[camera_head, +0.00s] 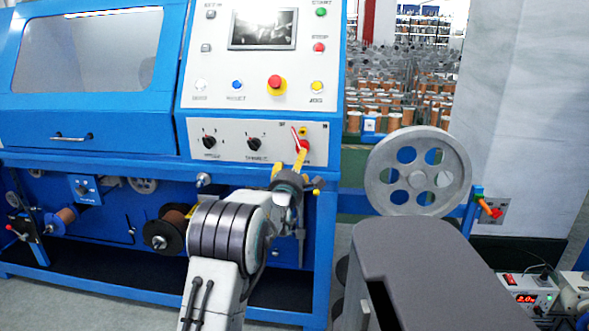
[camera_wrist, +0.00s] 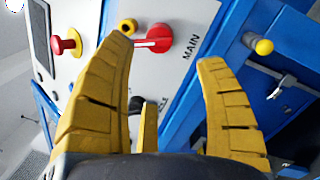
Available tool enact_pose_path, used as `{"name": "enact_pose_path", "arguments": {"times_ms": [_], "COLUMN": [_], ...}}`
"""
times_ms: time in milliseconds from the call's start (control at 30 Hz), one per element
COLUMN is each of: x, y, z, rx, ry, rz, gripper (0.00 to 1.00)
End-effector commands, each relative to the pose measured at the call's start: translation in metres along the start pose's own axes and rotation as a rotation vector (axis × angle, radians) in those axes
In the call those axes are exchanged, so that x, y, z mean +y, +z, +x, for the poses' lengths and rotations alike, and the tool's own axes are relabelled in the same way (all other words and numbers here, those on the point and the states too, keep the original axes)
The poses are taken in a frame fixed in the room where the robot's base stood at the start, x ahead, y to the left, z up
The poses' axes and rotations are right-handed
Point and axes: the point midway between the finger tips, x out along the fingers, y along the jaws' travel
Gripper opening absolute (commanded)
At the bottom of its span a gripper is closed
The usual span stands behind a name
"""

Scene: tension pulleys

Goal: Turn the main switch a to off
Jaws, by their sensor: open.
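The main switch is a red round knob (camera_wrist: 160,38) with a red and white lever, beside the label "MAIN" in the wrist view. In the wrist view the knob appears between and beyond the fingertips. Whether a finger touches it I cannot tell. My gripper also shows in the head view (camera_head: 290,162), in front of the panel.
A red emergency button (camera_head: 275,83) and a screen (camera_head: 263,28) are above. Black rotary knobs (camera_head: 254,143) are left of the switch. A yellow-tipped part (camera_wrist: 263,47) sticks out at the right in the wrist view. A grey pulley wheel (camera_head: 418,171) stands to the right.

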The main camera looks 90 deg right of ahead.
Motion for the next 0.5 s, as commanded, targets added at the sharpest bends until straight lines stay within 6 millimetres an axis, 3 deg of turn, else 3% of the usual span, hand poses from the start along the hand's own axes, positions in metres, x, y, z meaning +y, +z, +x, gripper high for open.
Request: {"name": "enact_pose_path", "arguments": {"times_ms": [500], "x": [0.0001], "y": [0.0000], "z": [-0.0098], "rx": [0.000], "ry": [0.000], "rz": [0.000], "gripper": [0.66]}}
